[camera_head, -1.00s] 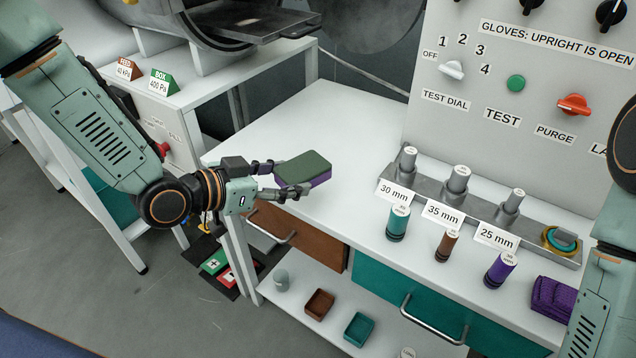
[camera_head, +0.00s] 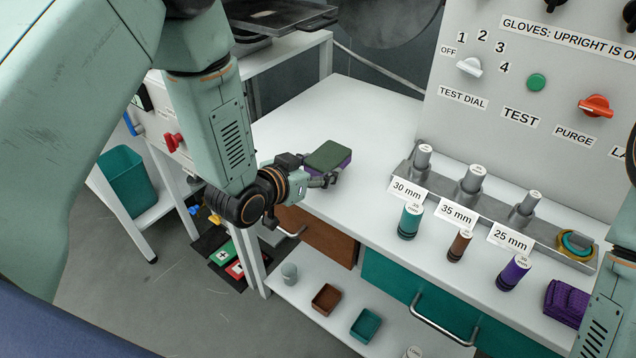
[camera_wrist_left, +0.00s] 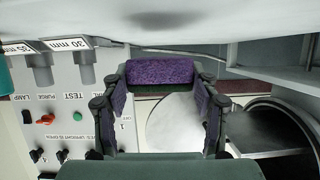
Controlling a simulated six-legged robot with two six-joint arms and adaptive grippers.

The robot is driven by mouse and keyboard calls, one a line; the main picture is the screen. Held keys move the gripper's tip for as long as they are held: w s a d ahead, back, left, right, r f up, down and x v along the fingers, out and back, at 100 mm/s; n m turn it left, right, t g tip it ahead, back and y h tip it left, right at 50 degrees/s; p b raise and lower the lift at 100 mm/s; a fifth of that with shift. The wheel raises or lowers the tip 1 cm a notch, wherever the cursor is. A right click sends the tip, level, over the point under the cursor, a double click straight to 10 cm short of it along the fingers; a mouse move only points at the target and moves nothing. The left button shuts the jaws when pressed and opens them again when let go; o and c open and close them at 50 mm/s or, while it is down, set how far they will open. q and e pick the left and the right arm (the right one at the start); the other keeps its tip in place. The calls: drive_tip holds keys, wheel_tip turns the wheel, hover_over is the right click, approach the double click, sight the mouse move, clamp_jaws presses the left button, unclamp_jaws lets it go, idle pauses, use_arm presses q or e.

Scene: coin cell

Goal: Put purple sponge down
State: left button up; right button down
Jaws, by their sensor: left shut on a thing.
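The purple sponge (camera_head: 328,157) has a green top layer and a purple lower layer. In the head view it is at the left end of the white worktop (camera_head: 350,115). My left gripper (camera_head: 325,180) is shut on it, a finger on each side. The left wrist view shows its purple face (camera_wrist_left: 160,72) between both fingers, with a visible gap to the white surface and a soft shadow there. It looks held a little above the worktop. My right arm shows at the right edge; its gripper is out of view.
Teal (camera_head: 410,220), brown (camera_head: 460,245) and purple (camera_head: 514,272) cylinders stand along the front, before a metal rack (camera_head: 480,210) with labels. A folded purple cloth (camera_head: 566,302) lies at the right. The worktop's back left is clear. A control panel (camera_head: 530,60) rises behind.

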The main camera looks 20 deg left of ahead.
sight(315, 191)
use_arm(q)
drive_tip(key=f, duration=0.3)
drive_tip(key=shift+s+a+f+b, duration=0.15)
drive_tip(key=shift+a+f+b, duration=0.2)
drive_tip(key=shift+b, duration=0.05)
drive_tip(key=shift+f, duration=0.15)
drive_tip(key=shift+w+d, duration=0.2)
drive_tip(key=shift+d, duration=0.05)
drive_tip(key=shift+s+a+f, duration=0.1)
drive_tip(key=shift+s, duration=0.05)
drive_tip(key=o, duration=0.4)
drive_tip(key=shift+a, duration=0.1)
drive_tip(key=o, duration=0.4)
drive_tip(key=shift+c, duration=0.2)
drive_tip(key=shift+d, duration=0.2)
drive_tip(key=shift+a, duration=0.1)
